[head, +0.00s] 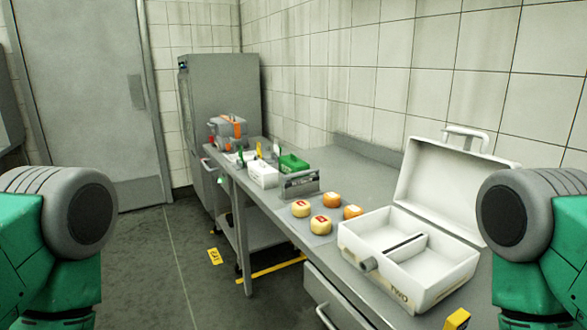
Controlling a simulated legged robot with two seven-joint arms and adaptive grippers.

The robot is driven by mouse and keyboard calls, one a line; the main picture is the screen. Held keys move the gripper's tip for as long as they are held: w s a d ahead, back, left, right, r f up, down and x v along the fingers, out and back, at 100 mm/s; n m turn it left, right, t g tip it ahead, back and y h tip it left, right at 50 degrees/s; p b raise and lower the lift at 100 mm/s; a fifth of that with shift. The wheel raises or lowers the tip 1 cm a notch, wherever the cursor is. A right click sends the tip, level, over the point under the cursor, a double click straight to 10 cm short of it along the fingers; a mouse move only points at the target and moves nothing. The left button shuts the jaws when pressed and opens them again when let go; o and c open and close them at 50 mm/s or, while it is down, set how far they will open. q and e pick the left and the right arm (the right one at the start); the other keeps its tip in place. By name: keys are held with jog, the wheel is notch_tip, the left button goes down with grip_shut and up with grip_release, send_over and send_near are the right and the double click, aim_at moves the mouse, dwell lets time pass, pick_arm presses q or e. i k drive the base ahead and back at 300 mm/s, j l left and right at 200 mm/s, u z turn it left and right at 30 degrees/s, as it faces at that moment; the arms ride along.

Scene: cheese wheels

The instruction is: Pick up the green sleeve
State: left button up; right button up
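No thing is clearly recognisable as a green sleeve. On the far part of the steel counter a green box-like item (293,163) sits behind a white tray (263,176). A small upright green piece (240,153) stands to the left of that tray. I cannot tell which of these is the sleeve. Both are small and far off. Neither of my grippers is in view. Only thick green and grey links of my arms show at the left and right edges, well in front of the counter.
The counter (350,155) runs along the tiled wall. An open white case (430,272) stands nearest, with several cheese wheels (321,225) behind it. A grey metal holder (300,185) and an orange-grey machine (228,132) are farther back. The floor at left is free.

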aim_at(288, 164)
jog(key=u, duration=0.45)
jog(key=i+j+u, duration=0.2)
jog(key=i+u, duration=0.55)
jog(key=i, duration=2.1)
jog(key=i+z, duration=0.25)
jog(key=i, duration=0.2)
jog(key=i+j+z, duration=0.2)
jog(key=i, duration=0.25)
jog(key=i+j+z, duration=0.25)
jog(key=i, duration=0.2)
jog(key=z, duration=2.2)
